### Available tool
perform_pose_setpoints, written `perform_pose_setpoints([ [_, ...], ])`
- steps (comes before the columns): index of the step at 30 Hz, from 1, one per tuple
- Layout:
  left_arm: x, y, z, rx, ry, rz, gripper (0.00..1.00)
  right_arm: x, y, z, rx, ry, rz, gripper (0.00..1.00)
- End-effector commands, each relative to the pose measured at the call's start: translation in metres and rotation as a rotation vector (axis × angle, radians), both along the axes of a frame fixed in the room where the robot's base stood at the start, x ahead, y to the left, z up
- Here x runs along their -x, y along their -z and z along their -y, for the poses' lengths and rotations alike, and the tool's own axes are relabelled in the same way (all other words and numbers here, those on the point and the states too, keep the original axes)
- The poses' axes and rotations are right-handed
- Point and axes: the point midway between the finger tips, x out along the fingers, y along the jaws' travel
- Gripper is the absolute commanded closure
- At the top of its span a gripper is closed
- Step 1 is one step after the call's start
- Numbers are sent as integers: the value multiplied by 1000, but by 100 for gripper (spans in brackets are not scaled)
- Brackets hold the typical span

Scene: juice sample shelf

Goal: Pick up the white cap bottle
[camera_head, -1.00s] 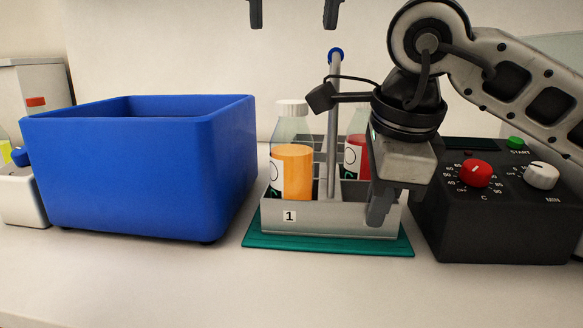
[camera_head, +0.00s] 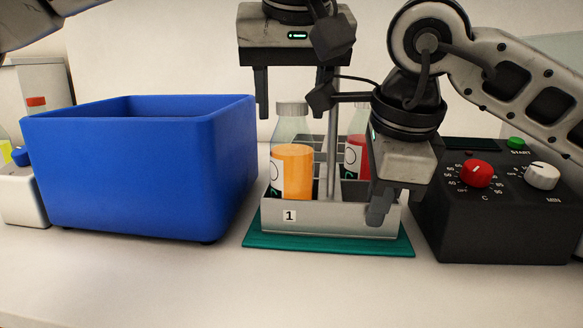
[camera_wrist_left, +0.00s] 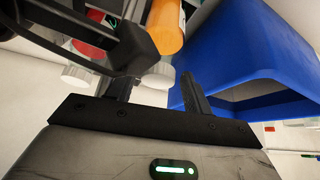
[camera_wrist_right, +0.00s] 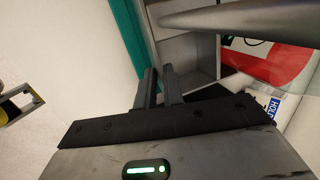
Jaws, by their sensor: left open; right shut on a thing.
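The white cap bottle (camera_head: 291,172) holds orange juice and stands upright in the left part of the grey rack (camera_head: 330,218). My left gripper (camera_head: 293,106) is open above it, with one finger to each side of the cap; I cannot tell how far apart in depth they are. In the left wrist view the orange bottle (camera_wrist_left: 165,28) and its white cap lie just beyond the open fingers (camera_wrist_left: 157,84). My right gripper (camera_head: 380,212) is shut on the rack's front wall at its right end. The right wrist view shows its fingers (camera_wrist_right: 160,78) close together at the rack.
A blue bin (camera_head: 130,180) stands left of the rack. The rack rests on a teal mat (camera_head: 300,245). A black device with knobs (camera_head: 505,215) stands at right.

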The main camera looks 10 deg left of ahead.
Motion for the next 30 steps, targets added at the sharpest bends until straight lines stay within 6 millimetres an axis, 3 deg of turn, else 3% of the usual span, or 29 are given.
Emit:
perform_pose_setpoints([
  [4, 0, 1, 1, 0, 3, -1, 47, 0, -1, -1, -4, -2, 3, 100],
  [5, 0, 1, 1, 0, 3, -1, 52, 0, -1, -1, -4, -2, 3, 100],
  [10, 0, 1, 1, 0, 2, -2, 100, 0, 0, -1, -4, -2, 2, 100],
  [20, 0, -5, 1, 2, -1, 2, 100, 0, 0, -1, -3, -1, 1, 100],
  [30, 0, -67, 2, 4, -1, 5, 100, 0, 0, -1, -1, 0, 1, 100],
])
